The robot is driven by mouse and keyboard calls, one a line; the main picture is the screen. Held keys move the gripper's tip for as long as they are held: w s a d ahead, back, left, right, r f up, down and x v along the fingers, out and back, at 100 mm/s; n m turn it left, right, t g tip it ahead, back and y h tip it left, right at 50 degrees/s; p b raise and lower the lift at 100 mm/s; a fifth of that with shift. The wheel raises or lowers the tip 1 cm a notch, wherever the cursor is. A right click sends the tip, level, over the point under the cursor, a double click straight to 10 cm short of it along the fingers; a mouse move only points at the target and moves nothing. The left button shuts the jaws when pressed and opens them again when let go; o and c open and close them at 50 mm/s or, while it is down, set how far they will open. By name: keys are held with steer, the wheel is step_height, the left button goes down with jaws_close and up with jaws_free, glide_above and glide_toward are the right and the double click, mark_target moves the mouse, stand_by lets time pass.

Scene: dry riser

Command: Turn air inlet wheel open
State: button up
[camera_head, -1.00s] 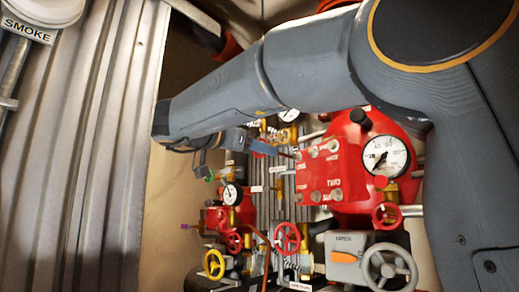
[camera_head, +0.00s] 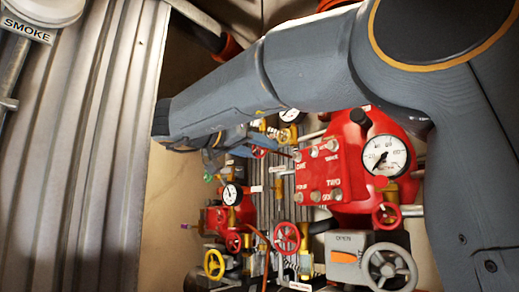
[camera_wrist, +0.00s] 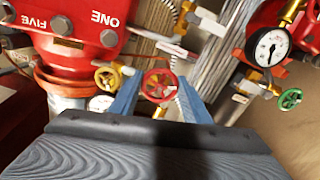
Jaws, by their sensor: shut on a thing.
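A small red handwheel (camera_wrist: 158,86) sits between the two blue fingers of my gripper (camera_wrist: 157,92) in the wrist view. My gripper is shut on it, with one finger at each side of the rim. In the head view the gripper (camera_head: 243,141) is at the end of my arm, left of the red valve body, and partly hidden by the wrist. A bit of the red wheel (camera_head: 258,152) shows there beside it. No label naming the air inlet is readable on this wheel.
A red valve body (camera_head: 317,175) with a gauge (camera_head: 386,155) stands right of the gripper. Below are a red wheel (camera_head: 286,237), a yellow wheel (camera_head: 214,264) and a grey box (camera_head: 371,263) marked OPEN. A green wheel (camera_wrist: 290,99) is right in the wrist view.

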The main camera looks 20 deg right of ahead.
steer(key=o, duration=1)
steer(key=shift+o, duration=0.2)
steer(key=b+v, duration=0.3)
steer(key=v, duration=0.4)
steer(key=shift+s+a, duration=0.2)
steer(key=shift+a, duration=0.15)
steer(key=shift+d, duration=0.1)
